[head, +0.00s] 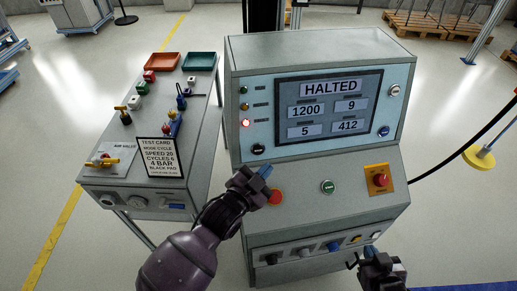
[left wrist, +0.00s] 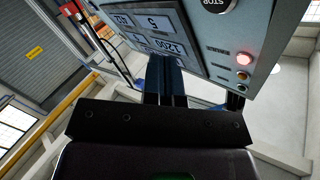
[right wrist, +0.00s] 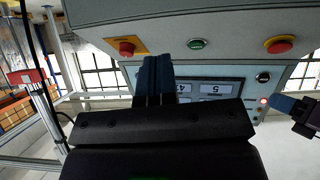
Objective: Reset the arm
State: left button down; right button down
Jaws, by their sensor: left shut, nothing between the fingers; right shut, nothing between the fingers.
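The grey control console (head: 320,55) stands in front of me in the head view. Its screen (head: 328,105) reads HALTED, with 1200, 9, 5 and 412 below. A red lamp (head: 246,124) glows left of the screen. My left gripper (head: 265,172) is shut and empty, in front of the console by the red button (head: 276,197), which it partly covers; I cannot tell whether they touch. A green button (head: 328,187) and a red mushroom button (head: 380,180) on a yellow plate sit further right. My right gripper (right wrist: 157,80) is shut and empty, low at the console's front right.
A side table (head: 150,190) at the left carries a test card (head: 160,157), a yellow-handled air valve (head: 103,160), small coloured parts, an orange tray (head: 165,62) and a green tray (head: 199,61). A black cable runs right of the console. Pallets lie at the back right.

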jog(key=shift+s+d+f, duration=0.1)
jog(key=shift+s+f, duration=0.35)
jog(key=shift+s, duration=0.05)
